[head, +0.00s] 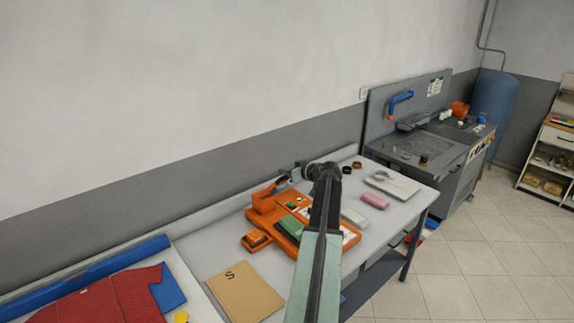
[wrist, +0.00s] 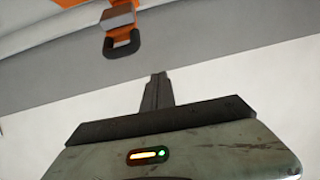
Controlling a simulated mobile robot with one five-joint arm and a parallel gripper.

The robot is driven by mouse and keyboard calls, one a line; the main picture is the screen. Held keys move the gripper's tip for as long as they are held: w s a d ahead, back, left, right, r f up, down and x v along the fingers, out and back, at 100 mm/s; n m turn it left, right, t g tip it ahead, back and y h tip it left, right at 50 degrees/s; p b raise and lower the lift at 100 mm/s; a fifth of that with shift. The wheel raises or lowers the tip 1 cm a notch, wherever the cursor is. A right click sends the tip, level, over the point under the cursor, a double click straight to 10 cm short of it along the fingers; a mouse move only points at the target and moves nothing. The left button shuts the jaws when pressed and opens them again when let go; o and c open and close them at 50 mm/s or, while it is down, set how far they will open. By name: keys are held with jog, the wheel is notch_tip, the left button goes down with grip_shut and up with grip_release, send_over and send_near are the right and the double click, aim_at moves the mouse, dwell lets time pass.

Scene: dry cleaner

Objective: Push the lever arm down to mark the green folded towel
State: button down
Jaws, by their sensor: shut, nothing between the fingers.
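The orange marking press (head: 264,201) stands on the grey-white table. Its lever arm appears raised; in the wrist view the orange lever (wrist: 119,18) ends in a dark looped handle (wrist: 122,45). The green folded towel (head: 289,227) lies on the orange base, partly hidden by my arm. My gripper (wrist: 157,78) is shut and empty, its fingers below and to the right of the handle in the wrist view, with a visible gap. In the head view my gripper (head: 297,173) is close to the press's upper end; contact there cannot be made out.
A pink block (head: 374,201), a white block (head: 354,217) and a pale flat board (head: 393,184) lie right of my arm. A brown folder (head: 244,293) and a red garment (head: 105,300) lie left. A grey workbench (head: 418,147) stands beyond.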

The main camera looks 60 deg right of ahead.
jog(key=s+d+r+h, duration=0.1)
jog(key=s+d+r, duration=0.1)
jog(key=s+d, duration=0.2)
jog(key=shift+d, duration=0.15)
jog(key=w+f+b, duration=0.2)
jog(key=w+d+f+b, duration=0.1)
jog(key=w+f+b, duration=0.1)
jog(key=w+d+f+b, duration=0.1)
jog(key=w+f+b, duration=0.1)
jog(key=w, duration=0.1)
jog(key=shift+d+f, duration=0.1)
jog(key=shift+f, duration=0.1)
jog(key=shift+s+f, duration=0.1)
jog(key=shift+s, duration=0.1)
